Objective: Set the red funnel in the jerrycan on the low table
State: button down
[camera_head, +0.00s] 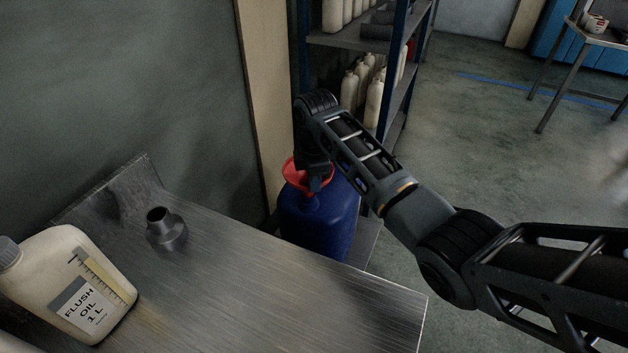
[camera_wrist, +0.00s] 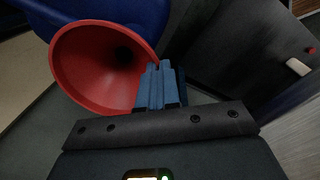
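The red funnel (camera_head: 292,178) is over the top of the blue jerrycan (camera_head: 318,225), which stands on a low table (camera_head: 367,243) behind the near bench. In the wrist view the funnel (camera_wrist: 85,65) shows its wide mouth, and the jerrycan's blue body (camera_wrist: 110,9) is behind it. My gripper (camera_head: 314,187) is at the funnel's rim. In the wrist view its fingers (camera_wrist: 160,72) are close together on the rim's right edge. The funnel's spout and the jerrycan's opening are hidden, so I cannot tell whether the spout is inside.
A metal bench (camera_head: 270,300) fills the foreground, with a flush oil bottle (camera_head: 70,275) and a small dark metal nozzle-like part (camera_head: 166,230) on it. A shelf (camera_head: 372,45) with white bottles stands behind the jerrycan. Open floor (camera_head: 490,140) is to the right.

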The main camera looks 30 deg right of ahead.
jog(key=shift+f+b, duration=0.35)
jog(key=shift+f, duration=0.5)
jog(key=c, duration=1.3)
grip_release()
jog(key=shift+r, duration=0.1)
jog(key=shift+s+a+r, duration=0.1)
jog(key=shift+s+r, duration=0.05)
jog(key=shift+r, duration=1.75)
jog(key=shift+s+r, duration=0.15)
jog(key=shift+r, duration=1.75)
